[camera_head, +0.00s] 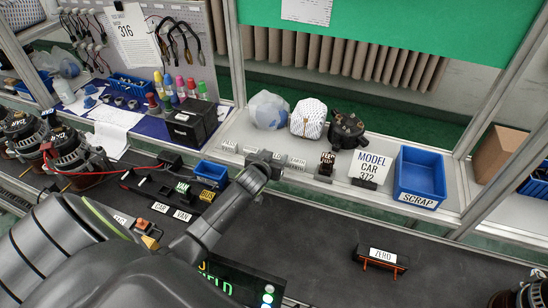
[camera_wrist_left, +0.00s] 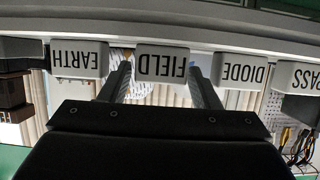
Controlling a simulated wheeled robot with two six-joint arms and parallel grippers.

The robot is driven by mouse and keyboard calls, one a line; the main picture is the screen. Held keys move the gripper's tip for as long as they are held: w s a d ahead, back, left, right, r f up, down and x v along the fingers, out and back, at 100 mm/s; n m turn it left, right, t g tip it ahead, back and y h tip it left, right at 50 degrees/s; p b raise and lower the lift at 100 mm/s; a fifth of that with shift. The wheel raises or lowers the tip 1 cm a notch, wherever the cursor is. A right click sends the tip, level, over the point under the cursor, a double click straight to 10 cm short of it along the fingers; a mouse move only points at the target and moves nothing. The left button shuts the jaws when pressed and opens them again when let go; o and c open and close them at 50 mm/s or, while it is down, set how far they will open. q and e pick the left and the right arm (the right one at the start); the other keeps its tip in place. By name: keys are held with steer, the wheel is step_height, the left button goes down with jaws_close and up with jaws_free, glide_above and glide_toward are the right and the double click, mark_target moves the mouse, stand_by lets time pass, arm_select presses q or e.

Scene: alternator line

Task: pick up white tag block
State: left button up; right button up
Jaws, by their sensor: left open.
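Several white tag blocks with black lettering stand in a row on the pale shelf. In the left wrist view, upside down, they read EARTH (camera_wrist_left: 77,60), FIELD (camera_wrist_left: 162,64), DIODE (camera_wrist_left: 240,73) and PASS (camera_wrist_left: 300,78). My left gripper (camera_wrist_left: 160,85) is open, with its fingers either side of the FIELD block; I cannot tell whether they touch it. In the head view my left gripper (camera_head: 264,157) reaches the row and mostly covers the FIELD block. The EARTH block (camera_head: 297,162) shows to its right. My right gripper is not in view.
A blue SCRAP bin (camera_head: 420,176), a MODEL CAR 372 sign (camera_head: 370,167) and a dark round part (camera_head: 347,130) stand right along the shelf. A black box (camera_head: 193,125) is at left. The dark mat (camera_head: 320,225) has clear room around the ZERO block (camera_head: 382,257).

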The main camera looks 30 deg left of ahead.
arm_select(q)
steer(key=shift+w+a+f, duration=0.15)
steer(key=shift+w+f, duration=0.1)
steer(key=shift+w, duration=0.25)
steer(key=c, duration=0.7)
steer(key=shift+c, duration=0.2)
